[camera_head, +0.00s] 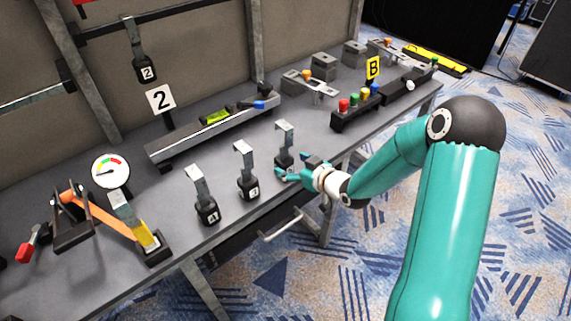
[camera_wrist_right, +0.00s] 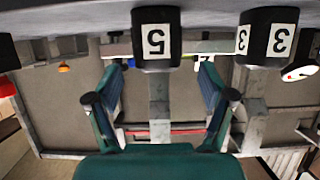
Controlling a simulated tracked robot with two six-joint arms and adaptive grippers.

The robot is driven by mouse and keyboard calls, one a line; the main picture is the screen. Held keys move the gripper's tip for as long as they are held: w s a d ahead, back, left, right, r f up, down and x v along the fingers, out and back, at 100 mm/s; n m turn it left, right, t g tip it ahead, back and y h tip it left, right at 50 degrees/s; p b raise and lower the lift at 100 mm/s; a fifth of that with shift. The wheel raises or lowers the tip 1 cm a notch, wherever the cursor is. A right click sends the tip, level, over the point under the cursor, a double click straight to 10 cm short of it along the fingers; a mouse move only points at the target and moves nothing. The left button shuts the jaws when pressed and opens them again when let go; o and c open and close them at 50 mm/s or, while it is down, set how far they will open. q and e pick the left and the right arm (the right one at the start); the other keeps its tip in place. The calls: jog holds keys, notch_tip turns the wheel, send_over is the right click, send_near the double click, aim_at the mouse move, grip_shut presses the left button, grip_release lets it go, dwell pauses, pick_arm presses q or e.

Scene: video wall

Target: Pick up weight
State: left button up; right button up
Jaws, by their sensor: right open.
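A dark weight labelled 5 with a grey metal hook (camera_head: 284,143) stands near the table's front edge. In the right wrist view, which looks inverted, the weight (camera_wrist_right: 157,40) sits centred ahead of my right gripper (camera_wrist_right: 160,78). That gripper is open, with one finger on each side of the hook strip in the picture; I cannot tell whether it touches. In the head view my right gripper (camera_head: 297,170) is just in front of this weight and partly covers its base. Weights 3 (camera_head: 248,185) and 4 (camera_head: 207,211) stand to the left. Weight 2 (camera_head: 146,68) hangs from a bar. My left gripper is not in view.
The grey table (camera_head: 240,220) holds an orange lever with a dial (camera_head: 110,171) at left. A long rail (camera_head: 212,132) lies behind the weights. A block with coloured buttons (camera_head: 356,108) stands to the right, near sign B (camera_head: 373,67).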

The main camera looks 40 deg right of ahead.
jog(key=x, duration=0.5)
jog(key=shift+s+d+f+p, duration=0.15)
jog(key=shift+d+f+p, duration=0.1)
jog(key=shift+p, duration=0.1)
grip_shut()
jog(key=shift+r, duration=0.15)
